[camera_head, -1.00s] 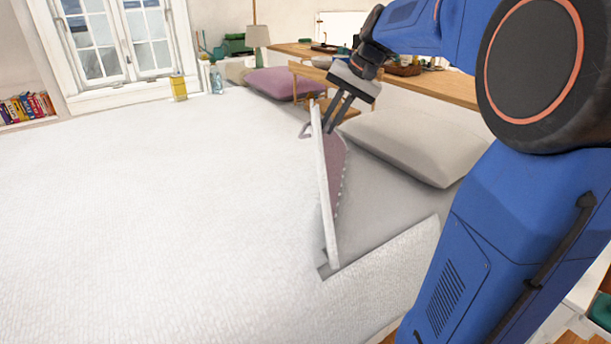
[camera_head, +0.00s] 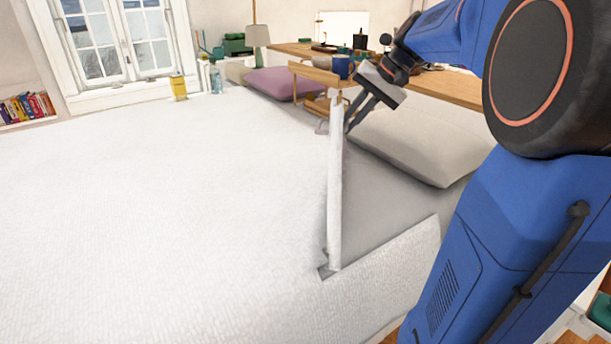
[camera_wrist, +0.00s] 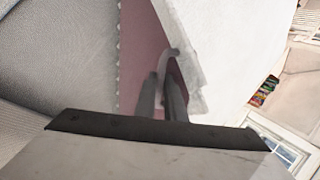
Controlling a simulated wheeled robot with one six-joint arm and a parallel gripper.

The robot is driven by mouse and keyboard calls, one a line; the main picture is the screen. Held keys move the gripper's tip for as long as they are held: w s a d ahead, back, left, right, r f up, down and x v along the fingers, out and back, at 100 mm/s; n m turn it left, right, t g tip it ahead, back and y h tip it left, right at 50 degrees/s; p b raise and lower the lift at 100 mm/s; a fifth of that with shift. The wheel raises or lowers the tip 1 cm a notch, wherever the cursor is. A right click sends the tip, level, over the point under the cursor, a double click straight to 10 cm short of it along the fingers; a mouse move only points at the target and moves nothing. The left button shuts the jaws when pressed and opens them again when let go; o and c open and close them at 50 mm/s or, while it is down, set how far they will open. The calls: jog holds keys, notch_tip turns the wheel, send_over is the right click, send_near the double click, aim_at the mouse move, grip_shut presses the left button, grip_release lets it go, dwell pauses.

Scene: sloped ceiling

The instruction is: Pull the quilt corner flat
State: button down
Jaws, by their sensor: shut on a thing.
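The white quilt (camera_head: 150,190) covers the bed. Its folded corner flap (camera_head: 335,200) stands up nearly on edge and shows as a narrow upright strip. My gripper (camera_head: 349,127) is at the top end of this flap, shut on the quilt corner. In the wrist view, the fingers (camera_wrist: 164,98) close at a pale curved loop on the corner. The flap's mauve underside (camera_wrist: 140,50) and white upper side (camera_wrist: 215,40) show there. The exact grip is partly hidden by the fingers.
A grey pillow (camera_head: 422,145) lies right of the flap, on the bare grey sheet (camera_head: 385,215). A mauve pillow (camera_head: 280,84) lies farther back. A wooden stand with a blue mug (camera_head: 342,66) is behind my gripper. The quilt's left side is clear.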

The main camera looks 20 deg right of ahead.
jog(key=shift+s+d, duration=0.35)
jog(key=shift+d, duration=0.2)
jog(key=shift+s+d+f+t+y, duration=0.2)
jog(key=shift+s+d+y, duration=0.1)
jog(key=shift+s+d, duration=0.3)
jog(key=shift+s+d+f+t+y, duration=0.1)
jog(key=shift+s+d+t+y, duration=0.2)
jog(key=shift+d, duration=0.35)
jog(key=shift+s, duration=0.1)
jog(key=shift+s+d+f+y, duration=0.2)
jog(key=shift+s+d+f, duration=0.2)
jog(key=shift+d, duration=0.2)
jog(key=shift+s+d+f+y, duration=0.2)
jog(key=shift+s+d+f, duration=0.1)
jog(key=shift+s+d, duration=0.25)
